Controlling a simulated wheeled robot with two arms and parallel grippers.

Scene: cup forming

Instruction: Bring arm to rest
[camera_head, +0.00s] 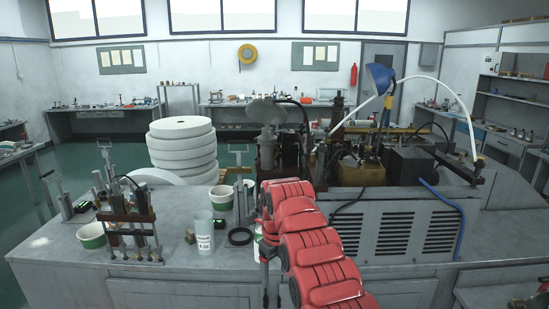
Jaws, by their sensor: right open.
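My right arm is red and comes in from the bottom, over the bench front. Its right gripper (266,256) points down near the front edge of the grey bench (190,285). The gripper is small and partly hidden by the arm. It is open. A white and green cup (258,238) shows just behind it, partly covered; I cannot tell whether they touch. My left gripper is out of view.
Another cup (222,197) and a cup at the left (91,235) stand on the bench. A clear beaker (204,231), a black ring (240,237) and a tool stand (130,225) are left of the arm. A machine (395,230) fills the right.

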